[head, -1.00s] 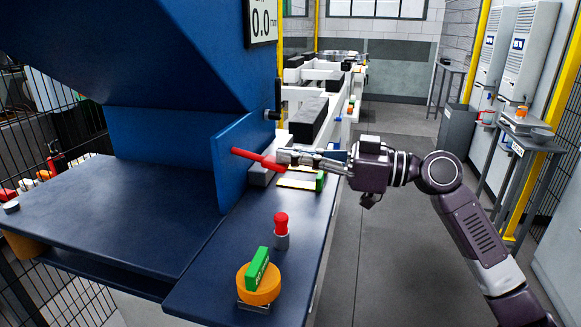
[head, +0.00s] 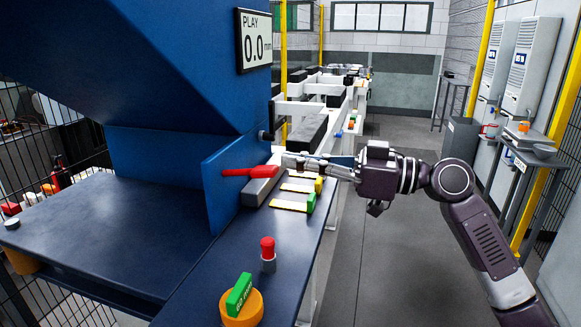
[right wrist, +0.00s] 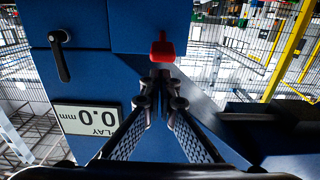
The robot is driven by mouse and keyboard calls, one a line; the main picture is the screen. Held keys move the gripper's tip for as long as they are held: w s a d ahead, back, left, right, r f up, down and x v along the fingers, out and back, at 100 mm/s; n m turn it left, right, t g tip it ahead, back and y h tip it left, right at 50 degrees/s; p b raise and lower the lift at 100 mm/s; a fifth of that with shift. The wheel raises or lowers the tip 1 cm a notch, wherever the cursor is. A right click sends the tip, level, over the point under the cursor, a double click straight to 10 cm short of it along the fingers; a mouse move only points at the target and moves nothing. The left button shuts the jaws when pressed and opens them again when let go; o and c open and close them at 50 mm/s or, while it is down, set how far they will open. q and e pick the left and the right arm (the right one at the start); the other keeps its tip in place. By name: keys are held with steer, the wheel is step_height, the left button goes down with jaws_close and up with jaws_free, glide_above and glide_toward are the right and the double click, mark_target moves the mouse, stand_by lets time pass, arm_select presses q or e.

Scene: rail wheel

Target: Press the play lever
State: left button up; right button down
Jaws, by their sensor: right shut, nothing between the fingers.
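The red lever (head: 250,171) juts from the blue side plate (head: 225,165) of the machine, roughly level in the head view. In the right wrist view the red lever (right wrist: 162,48) lies just beyond my fingertips. My right gripper (head: 287,161) is shut and empty, its tips close to the lever's free end; I cannot tell whether they touch. In the right wrist view the fingers of my right gripper (right wrist: 160,78) meet at the tips. The PLAY display (head: 254,40) reads 0.0 mm. My left gripper is out of view.
A black handle (right wrist: 60,55) sits on the blue machine beside the display. On the blue bench (head: 190,285) stand a red-topped button (head: 267,252), an orange knob with a green block (head: 240,300) and labelled gauge strips (head: 290,206). The floor aisle (head: 380,240) at right is clear.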

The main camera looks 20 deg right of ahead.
steer(key=b+v, duration=0.2)
steer(key=v, duration=0.5)
steer(key=shift+s+d+b, duration=0.2)
steer(key=shift+s+b, duration=0.05)
steer(key=shift+b, duration=0.1)
steer(key=shift+r, duration=0.1)
